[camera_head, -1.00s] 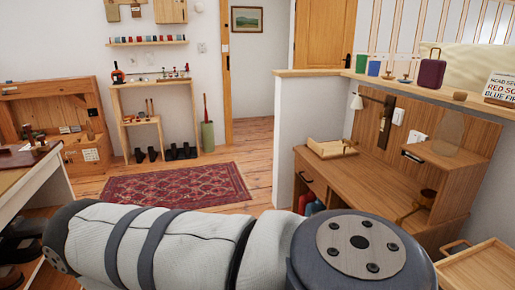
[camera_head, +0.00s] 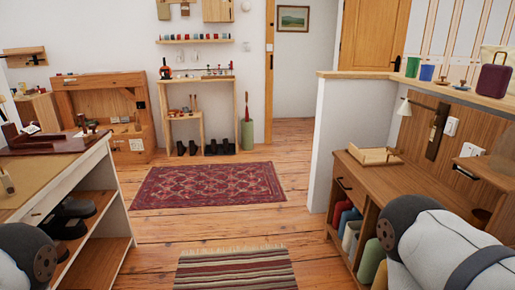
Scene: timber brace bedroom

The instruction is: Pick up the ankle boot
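Dark footwear (camera_head: 220,146) stands on the floor under the small wooden rack against the far wall. A second dark pair (camera_head: 187,148) stands just to its left. More dark shoes (camera_head: 68,216) sit on a shelf under the white-sided table at the left. From here I cannot tell which of these is the ankle boot. Parts of my arms show in the lower left and lower right corners. Neither of my grippers is in view.
A red patterned rug (camera_head: 208,187) and a striped rug (camera_head: 236,270) lie on the open wooden floor in the middle. The table (camera_head: 112,185) bounds the left. A half wall (camera_head: 345,130) and wooden desk (camera_head: 390,184) bound the right.

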